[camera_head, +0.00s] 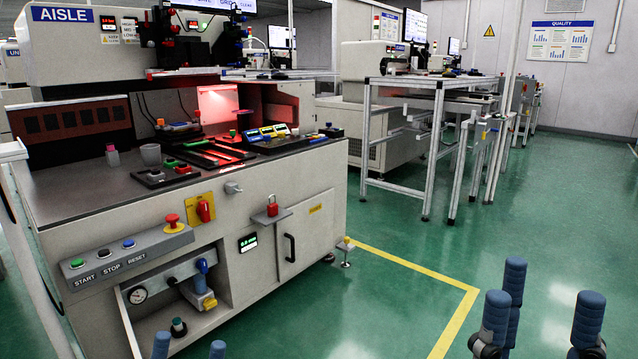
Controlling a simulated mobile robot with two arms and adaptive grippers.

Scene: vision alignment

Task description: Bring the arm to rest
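My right gripper (540,312) is at the bottom right, with its blue-padded fingers pointing up. The fingers are spread apart with only green floor showing between them, so it is open and empty. My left gripper (189,347) shows only as two blue fingertips at the bottom edge, in front of the machine's lower front. These tips stand apart with nothing seen between them. The rest of that gripper and both arms are out of the picture.
A grey inspection machine (270,265) with a dark worktop (75,190) fills the left. Its button panel (125,250) and valve recess are above my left fingertips. A metal-framed table (437,150) stands farther back. Green floor (560,220) with a yellow line (405,261) is open at right.

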